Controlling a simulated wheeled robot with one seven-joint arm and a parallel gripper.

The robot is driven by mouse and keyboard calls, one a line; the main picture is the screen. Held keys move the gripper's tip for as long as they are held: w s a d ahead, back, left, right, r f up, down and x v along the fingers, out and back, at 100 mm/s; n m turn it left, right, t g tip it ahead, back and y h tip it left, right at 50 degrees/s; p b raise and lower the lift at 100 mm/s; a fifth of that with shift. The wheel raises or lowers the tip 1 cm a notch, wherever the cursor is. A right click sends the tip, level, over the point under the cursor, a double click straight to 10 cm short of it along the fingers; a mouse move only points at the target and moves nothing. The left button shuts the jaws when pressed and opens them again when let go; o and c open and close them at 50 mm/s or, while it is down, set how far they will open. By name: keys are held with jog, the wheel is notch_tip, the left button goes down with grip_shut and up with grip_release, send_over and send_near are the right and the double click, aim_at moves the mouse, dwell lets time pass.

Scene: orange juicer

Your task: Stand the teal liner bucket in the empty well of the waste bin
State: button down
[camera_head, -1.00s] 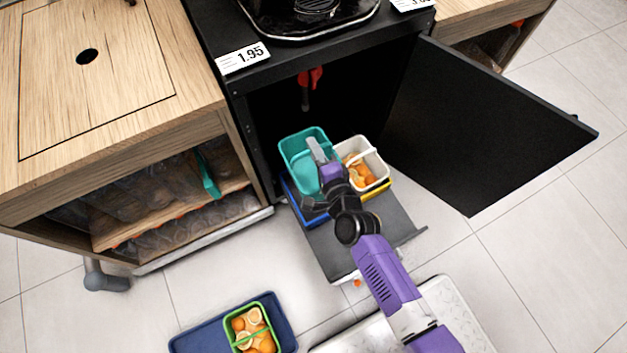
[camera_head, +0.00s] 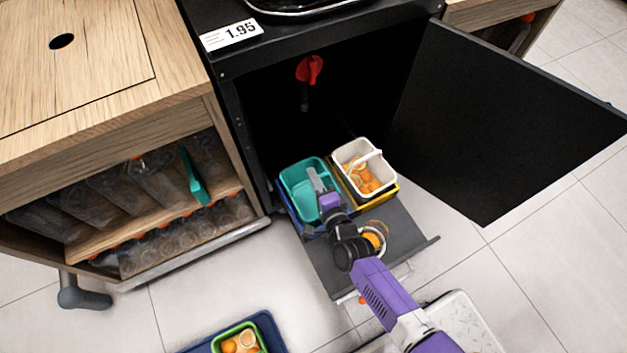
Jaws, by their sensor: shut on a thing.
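The teal liner bucket (camera_head: 297,184) is upright over the blue well (camera_head: 286,207) of the waste bin, on the bin's left side. Blue edge shows along its left and near sides. It looks at or partly within the well; its depth and base are hidden. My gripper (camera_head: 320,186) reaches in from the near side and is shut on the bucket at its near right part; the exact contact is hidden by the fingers. The bin's yellow well (camera_head: 382,196), to the right, holds a white bucket (camera_head: 344,153) with orange pieces.
The bin stands on a pulled-out dark shelf (camera_head: 408,240) before the open black cabinet. A round orange item (camera_head: 376,236) shows beside my arm. The open door (camera_head: 510,120) flanks the right. A blue tray (camera_head: 268,325) with a green container (camera_head: 222,335) lies on the floor.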

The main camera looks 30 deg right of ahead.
jog(key=shift+f, duration=0.15)
jog(key=c, duration=1.5)
grip_release()
jog(key=shift+r, duration=0.3)
jog(key=p+v, duration=0.3)
jog(key=v, duration=0.9)
jog(key=shift+p, duration=0.3)
